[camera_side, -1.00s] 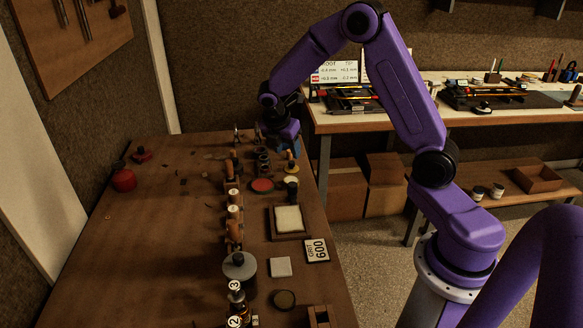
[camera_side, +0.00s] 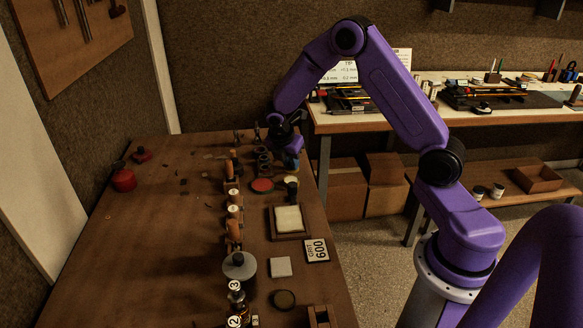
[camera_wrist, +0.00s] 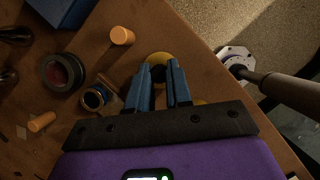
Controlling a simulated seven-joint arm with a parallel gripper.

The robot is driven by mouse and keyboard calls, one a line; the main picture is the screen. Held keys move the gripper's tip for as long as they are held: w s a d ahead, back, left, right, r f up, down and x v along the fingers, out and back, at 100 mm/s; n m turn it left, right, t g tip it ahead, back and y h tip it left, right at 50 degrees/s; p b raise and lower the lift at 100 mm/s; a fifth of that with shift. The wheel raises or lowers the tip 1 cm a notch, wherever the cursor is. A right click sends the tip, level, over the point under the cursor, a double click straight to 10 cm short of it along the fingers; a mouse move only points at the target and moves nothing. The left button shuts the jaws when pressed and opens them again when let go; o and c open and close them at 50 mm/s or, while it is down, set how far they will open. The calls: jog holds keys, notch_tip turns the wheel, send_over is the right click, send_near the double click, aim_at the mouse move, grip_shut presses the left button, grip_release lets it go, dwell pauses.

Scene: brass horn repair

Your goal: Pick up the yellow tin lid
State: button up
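In the wrist view, a yellow round lid (camera_wrist: 157,56) lies on the brown bench at the fingertips of my gripper (camera_wrist: 158,68). A small dark round part shows at its middle, between the fingers. The two blue fingers are apart, one on each side of that dark part; I cannot tell whether they touch it. In the side view my gripper (camera_side: 291,162) is low over the far right end of the bench and hides the lid there. A second yellowish thing (camera_wrist: 200,102) shows partly, just right of the right finger.
An orange cylinder (camera_wrist: 122,36), a dark ring with a red centre (camera_wrist: 62,72) and a small jar (camera_wrist: 94,98) stand left of my fingers. The bench edge is close on the right. A red disc (camera_side: 262,185) and a pale disc (camera_side: 291,180) lie nearby.

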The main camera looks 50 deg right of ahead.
grip_shut()
jog(key=shift+r, duration=0.1)
jog(key=shift+r, duration=0.55)
notch_tip(320, 180, up, 3)
jog(key=shift+s+f, duration=0.15)
jog(key=shift+f, duration=0.05)
jog(key=s+a+r, duration=0.3)
jog(key=s+r, duration=0.6)
jog(key=s, duration=0.4)
send_near(291, 170)
jog(key=s+a+r, duration=0.2)
jog(key=s+r, duration=0.1)
jog(key=s, duration=0.1)
jog(key=shift+w+f, duration=0.1)
jog(key=shift+f, duration=3.2)
